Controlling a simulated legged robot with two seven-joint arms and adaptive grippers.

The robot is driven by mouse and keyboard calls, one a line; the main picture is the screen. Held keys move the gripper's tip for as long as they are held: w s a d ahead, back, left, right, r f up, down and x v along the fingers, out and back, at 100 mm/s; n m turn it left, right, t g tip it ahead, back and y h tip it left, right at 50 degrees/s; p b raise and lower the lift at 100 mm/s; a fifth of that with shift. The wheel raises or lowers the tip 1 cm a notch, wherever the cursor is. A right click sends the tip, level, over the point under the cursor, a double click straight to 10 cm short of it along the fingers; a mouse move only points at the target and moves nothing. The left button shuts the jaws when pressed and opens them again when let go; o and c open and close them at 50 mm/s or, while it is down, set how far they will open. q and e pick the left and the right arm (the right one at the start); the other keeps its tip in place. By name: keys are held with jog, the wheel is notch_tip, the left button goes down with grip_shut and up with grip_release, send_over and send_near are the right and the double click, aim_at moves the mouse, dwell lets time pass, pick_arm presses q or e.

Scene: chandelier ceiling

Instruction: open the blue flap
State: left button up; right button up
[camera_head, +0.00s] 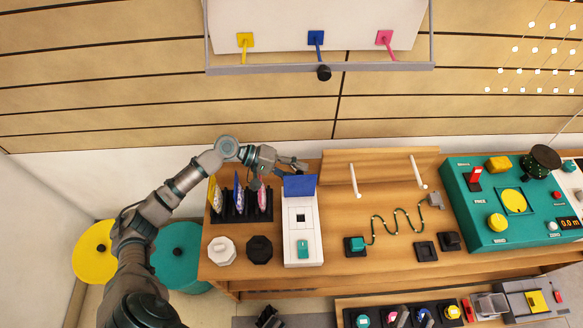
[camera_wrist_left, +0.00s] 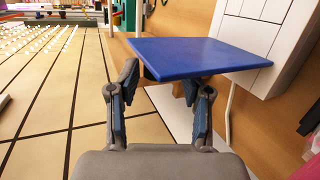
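The blue flap (camera_head: 300,185) is at the far end of a white box (camera_head: 303,255) on the wooden table. It stands up from the box face; in the left wrist view the flap (camera_wrist_left: 200,57) juts out from the white panel (camera_wrist_left: 262,45). My left gripper (camera_head: 300,166) is at the far side of the flap, close to its upper edge. In the left wrist view its two fingers (camera_wrist_left: 162,82) are apart with nothing gripped between them, and the flap is just past the fingertips. I cannot tell whether they touch it. My right gripper is not in view.
A black rack (camera_head: 240,206) with several coloured pouches stands left of the box. White and black knobs (camera_head: 240,250) sit in front of it. A wavy wire (camera_head: 398,222) and a teal console (camera_head: 480,215) are on the right. A wall is behind the table.

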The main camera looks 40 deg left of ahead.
pick_arm(q)
jog(key=shift+d+r, duration=0.1)
jog(key=shift+r, duration=0.1)
jog(key=shift+s+r, duration=0.15)
jog(key=v, duration=1.2)
jog(key=shift+a, duration=0.3)
